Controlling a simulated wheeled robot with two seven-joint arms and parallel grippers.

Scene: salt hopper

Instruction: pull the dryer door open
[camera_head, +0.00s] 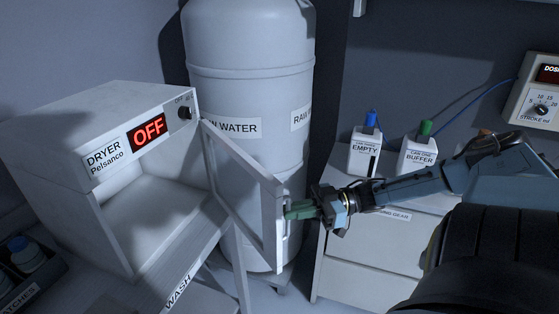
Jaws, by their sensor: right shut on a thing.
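The dryer (85,130) is a white box at the left, with a red "OFF" display (149,131) and a dark knob (185,113) on its front. Its framed door (237,160) stands swung out to the right, and the inside of the dryer is in view and looks empty. My right gripper (289,211) comes in from the right and is shut on the door handle (284,222) at the door's free edge. The fingers hide part of the handle. My left gripper is not in view.
A tall white raw water tank (250,65) stands close behind the door. A white drawer cabinet (362,262) stands at the right, with an "EMPTY" can (364,158) and a "BUFFER" can (417,160) on top. A dark crate with bottles (25,270) sits at the lower left.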

